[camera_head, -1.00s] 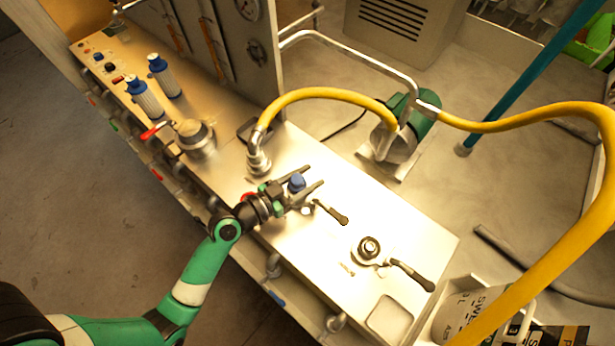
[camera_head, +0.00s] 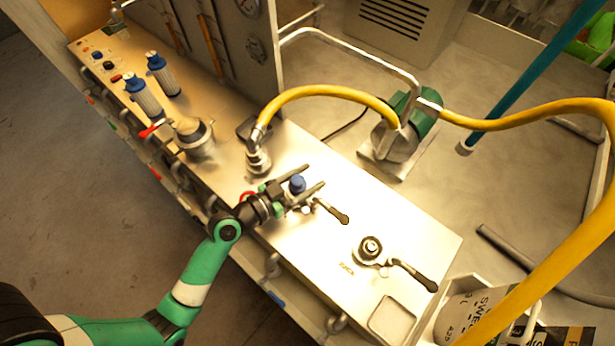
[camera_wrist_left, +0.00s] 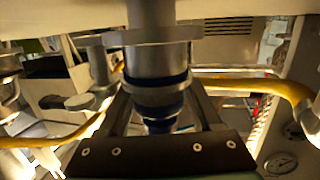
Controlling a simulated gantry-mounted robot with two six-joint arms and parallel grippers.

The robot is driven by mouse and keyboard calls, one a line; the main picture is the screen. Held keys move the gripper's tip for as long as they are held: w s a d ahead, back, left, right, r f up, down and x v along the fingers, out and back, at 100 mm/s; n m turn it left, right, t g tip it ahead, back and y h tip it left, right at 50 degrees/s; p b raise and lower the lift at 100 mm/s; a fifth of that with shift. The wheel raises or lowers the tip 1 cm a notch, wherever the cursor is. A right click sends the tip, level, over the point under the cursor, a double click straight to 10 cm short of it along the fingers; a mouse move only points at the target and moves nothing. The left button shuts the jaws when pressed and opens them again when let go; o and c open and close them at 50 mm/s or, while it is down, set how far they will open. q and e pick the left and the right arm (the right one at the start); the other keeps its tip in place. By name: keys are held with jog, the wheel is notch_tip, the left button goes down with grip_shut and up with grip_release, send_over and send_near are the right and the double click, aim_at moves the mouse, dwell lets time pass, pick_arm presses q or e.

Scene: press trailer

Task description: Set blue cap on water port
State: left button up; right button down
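The blue cap (camera_head: 297,184) sits upright on a metal port on the steel panel, near its middle. In the left wrist view the picture is upside down, and the blue cap (camera_wrist_left: 162,112) is in line with the metal port fitting (camera_wrist_left: 155,60), seemingly seated on it. My left gripper (camera_head: 315,177) reaches in from the left with its fingers on either side of the cap. Gaps show between both fingers and the cap, so it is open around it. The cap's lower edge is partly hidden in the head view. My right gripper is not in view.
A lever valve (camera_head: 332,211) is close beside the fingers. A second port with a black handle (camera_head: 371,249) is to the right. A yellow hose (camera_head: 330,92) arches from a coupling (camera_head: 258,155) behind the gripper. Blue-topped cylinders (camera_head: 145,98) stand at the far left.

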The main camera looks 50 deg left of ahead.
aim_at(290, 189)
pick_arm(q)
jog(key=shift+s, duration=0.1)
jog(key=shift+s+a+r+b, duration=0.1)
jog(key=shift+s+r+b, duration=0.1)
jog(key=shift+s, duration=0.95)
jog(key=shift+s+a+r+b, duration=0.1)
jog(key=shift+s+b, duration=0.1)
jog(key=shift+s, duration=0.9)
jog(key=shift+s+a+r+b, duration=0.15)
jog(key=shift+s+b, duration=0.25)
jog(key=shift+s, duration=0.95)
jog(key=shift+s+a+r+b, duration=0.15)
jog(key=shift+s+b, duration=0.25)
jog(key=shift+s, duration=0.95)
jog(key=shift+s+d+r, duration=0.15)
jog(key=shift+s+r, duration=0.05)
jog(key=shift+s, duration=0.2)
